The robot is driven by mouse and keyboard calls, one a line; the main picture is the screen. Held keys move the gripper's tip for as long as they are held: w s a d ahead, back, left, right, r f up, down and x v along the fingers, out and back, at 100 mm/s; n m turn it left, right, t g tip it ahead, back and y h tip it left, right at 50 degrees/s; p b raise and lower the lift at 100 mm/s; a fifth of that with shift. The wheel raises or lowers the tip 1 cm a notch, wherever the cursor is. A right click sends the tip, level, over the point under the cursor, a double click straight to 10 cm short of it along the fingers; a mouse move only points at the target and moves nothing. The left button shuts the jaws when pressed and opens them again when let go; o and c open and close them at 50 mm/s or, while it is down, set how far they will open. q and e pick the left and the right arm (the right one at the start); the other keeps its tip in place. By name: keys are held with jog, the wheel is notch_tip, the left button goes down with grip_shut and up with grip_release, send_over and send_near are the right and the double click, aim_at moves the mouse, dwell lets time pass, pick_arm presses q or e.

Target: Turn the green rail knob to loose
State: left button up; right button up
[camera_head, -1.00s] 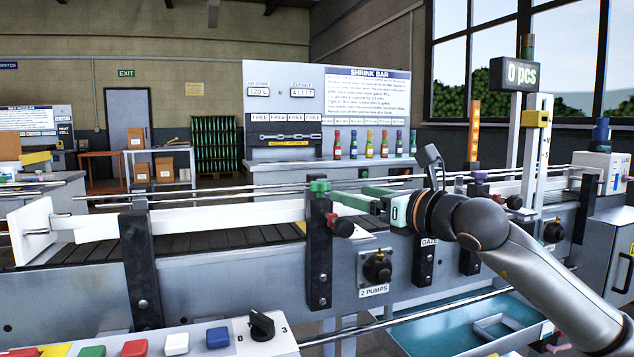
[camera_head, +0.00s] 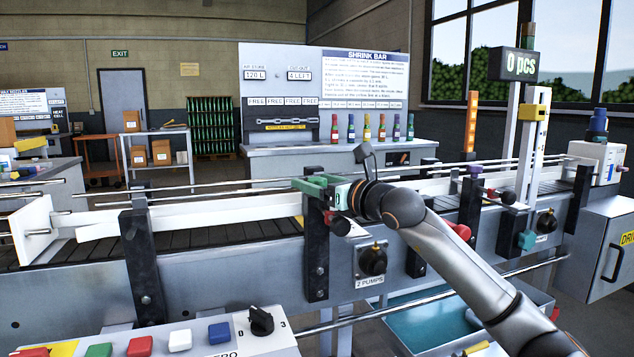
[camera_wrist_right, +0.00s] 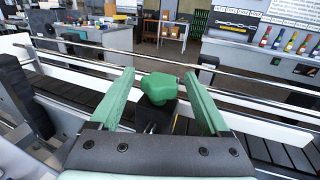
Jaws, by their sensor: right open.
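The green rail knob (camera_wrist_right: 159,87) sits on top of a black post beside the conveyor. In the right wrist view it lies between the two green fingers of my right gripper (camera_wrist_right: 158,90), with a gap showing on each side. In the head view my right gripper (camera_head: 318,186) is at the top of the black post (camera_head: 316,250), and its green fingers hide most of the knob there. The right gripper is open and holds nothing. My left gripper is not in view.
A red knob (camera_head: 340,225) sticks out beside the post, just below the gripper. Metal guide rails and white side walls run along the conveyor (camera_head: 200,238). A "2 PUMPS" dial (camera_head: 373,260) is lower right. A button panel (camera_head: 190,338) is in front.

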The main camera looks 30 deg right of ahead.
grip_shut()
dwell(0.5)
